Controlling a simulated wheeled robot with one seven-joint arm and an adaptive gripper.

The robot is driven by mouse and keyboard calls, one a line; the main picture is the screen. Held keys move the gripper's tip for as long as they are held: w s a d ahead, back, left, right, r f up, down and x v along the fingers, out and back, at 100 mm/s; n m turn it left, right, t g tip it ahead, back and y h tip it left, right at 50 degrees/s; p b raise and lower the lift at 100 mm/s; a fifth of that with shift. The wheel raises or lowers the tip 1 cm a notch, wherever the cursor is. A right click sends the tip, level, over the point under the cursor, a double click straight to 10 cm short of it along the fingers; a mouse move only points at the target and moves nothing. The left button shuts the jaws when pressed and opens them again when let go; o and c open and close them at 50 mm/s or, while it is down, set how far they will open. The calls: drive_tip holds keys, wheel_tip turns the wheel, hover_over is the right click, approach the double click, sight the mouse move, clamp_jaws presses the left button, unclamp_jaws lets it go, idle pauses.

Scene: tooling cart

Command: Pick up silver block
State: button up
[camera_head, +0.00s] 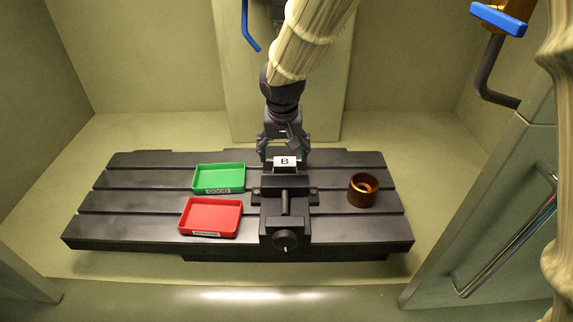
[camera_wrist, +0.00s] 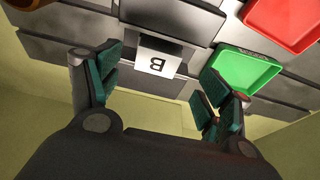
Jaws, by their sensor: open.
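A silver block (camera_head: 285,162) with a black "B" on a white face sits at the back end of the dark vise (camera_head: 285,187) on the slotted table. In the wrist view the block (camera_wrist: 157,63) shows its lettered face upside down. My gripper (camera_head: 284,153) is over the back of the vise, right at the block. In the wrist view my gripper (camera_wrist: 157,88) is open, with one green-padded finger to each side of the block and a gap to it. Whether the block rests between the vise jaws is hard to tell.
A green tray (camera_head: 219,178) and a red tray (camera_head: 211,217) lie left of the vise. A door with a handle (camera_head: 508,240) is at the right.

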sight(285, 162)
drive_tip(key=shift+d+p+x, duration=0.2)
drive_tip(key=shift+p+x, duration=0.85)
drive_tip(key=shift+x, duration=1.7)
drive_tip(key=shift+w, duration=0.1)
drive_tip(key=c, duration=1.2)
